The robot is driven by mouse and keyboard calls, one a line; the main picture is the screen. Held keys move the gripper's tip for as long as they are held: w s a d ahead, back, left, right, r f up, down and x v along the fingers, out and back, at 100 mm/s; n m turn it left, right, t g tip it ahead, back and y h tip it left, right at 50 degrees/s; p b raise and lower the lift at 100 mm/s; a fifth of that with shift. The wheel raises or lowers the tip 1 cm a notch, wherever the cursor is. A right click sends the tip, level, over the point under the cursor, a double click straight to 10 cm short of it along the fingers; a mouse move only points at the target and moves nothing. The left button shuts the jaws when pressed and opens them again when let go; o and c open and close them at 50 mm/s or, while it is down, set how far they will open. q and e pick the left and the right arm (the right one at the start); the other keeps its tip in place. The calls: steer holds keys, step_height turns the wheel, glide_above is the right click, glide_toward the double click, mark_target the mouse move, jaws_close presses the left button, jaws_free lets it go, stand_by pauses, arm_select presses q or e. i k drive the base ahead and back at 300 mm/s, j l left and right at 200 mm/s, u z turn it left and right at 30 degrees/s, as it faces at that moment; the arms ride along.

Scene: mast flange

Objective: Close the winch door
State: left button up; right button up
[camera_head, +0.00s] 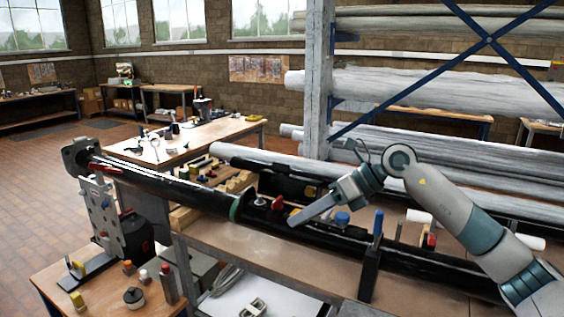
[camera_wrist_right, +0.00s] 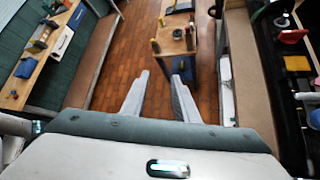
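The long black mast (camera_head: 190,192) runs from the flange stand at the left towards the lower right, over a workbench. A red part (camera_head: 278,203) and a blue round part (camera_head: 342,218) show along it. I cannot tell which part is the winch door or how far it stands open. My right gripper (camera_head: 296,219) is in front of the mast in the head view, its fingers pointing to the lower left. In the right wrist view the two fingers of my right gripper (camera_wrist_right: 160,76) are apart with only floor between them. My left gripper is not in view.
A grey flange stand (camera_head: 103,215) holds the mast's left end. A small table (camera_head: 65,277) with several small items is at lower left. Wrapped tubes (camera_head: 430,92) lie on a rack behind.

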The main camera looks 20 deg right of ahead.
mark_target(277, 182)
steer(key=i+l, duration=0.3)
steer(key=i, duration=0.25)
steer(key=i+l, duration=0.35)
steer(key=i, duration=0.2)
steer(key=i+l, duration=0.3)
steer(key=i, duration=0.25)
